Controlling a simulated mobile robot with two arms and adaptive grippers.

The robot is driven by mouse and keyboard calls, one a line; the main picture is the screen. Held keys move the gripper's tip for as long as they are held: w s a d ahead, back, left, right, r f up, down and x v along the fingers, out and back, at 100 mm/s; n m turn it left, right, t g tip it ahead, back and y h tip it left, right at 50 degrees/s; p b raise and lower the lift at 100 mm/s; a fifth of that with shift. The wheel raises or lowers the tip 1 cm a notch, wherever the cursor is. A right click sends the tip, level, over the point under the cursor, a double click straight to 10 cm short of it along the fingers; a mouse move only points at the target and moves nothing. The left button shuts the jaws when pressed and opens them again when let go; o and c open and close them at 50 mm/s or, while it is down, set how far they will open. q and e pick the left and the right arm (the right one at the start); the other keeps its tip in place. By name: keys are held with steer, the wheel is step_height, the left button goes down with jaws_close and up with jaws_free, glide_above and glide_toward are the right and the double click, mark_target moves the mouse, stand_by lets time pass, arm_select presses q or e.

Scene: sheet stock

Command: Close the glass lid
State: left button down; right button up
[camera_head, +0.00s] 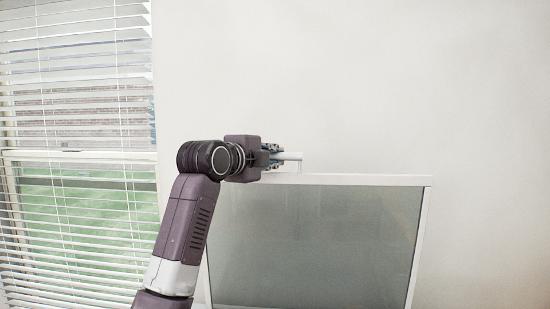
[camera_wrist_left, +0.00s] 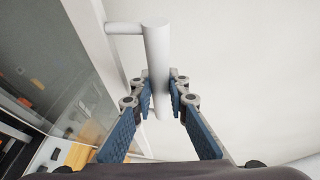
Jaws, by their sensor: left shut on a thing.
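The glass lid (camera_head: 320,245) stands raised and steep in the head view, a grey pane in a white frame. A white bar handle (camera_head: 293,156) sits at its top edge. My left gripper (camera_head: 277,156) is at the left part of that edge, shut on the handle. In the left wrist view the round white handle (camera_wrist_left: 157,55) runs between the blue-padded fingers of my left gripper (camera_wrist_left: 160,90). The lid's glass (camera_wrist_left: 65,45) shows at the left there. The lid's lower edge is out of the head view. My right gripper is not in view.
A window with white blinds (camera_head: 75,150) is at the left in the head view. A bare pale wall (camera_head: 400,80) is behind the lid. Small items, one orange (camera_wrist_left: 77,156), show blurred at the lower left of the wrist view. Free room shows above the lid.

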arm_select(q)
steer(key=shift+s+d+f+b, duration=0.1)
steer(key=shift+s+f+b, duration=0.3)
steer(key=shift+b, duration=0.2)
steer(key=s+f+t+b, duration=0.1)
steer(key=s+f+b, duration=0.2)
steer(key=s+b, duration=0.4)
steer(key=s+f+m+t+h+b, duration=0.1)
steer(key=s+f+b, duration=0.3)
steer(key=s+b, duration=0.3)
steer(key=s+f+t+b, duration=0.1)
steer(key=s+f+b, duration=0.2)
steer(key=s+b, duration=0.5)
steer(key=shift+s+f+m+t+h, duration=0.3)
steer(key=shift+s+m, duration=0.1)
steer(key=shift+s, duration=2.95)
steer(key=c, duration=2.1)
jaws_free()
steer(key=shift+w+d, duration=0.1)
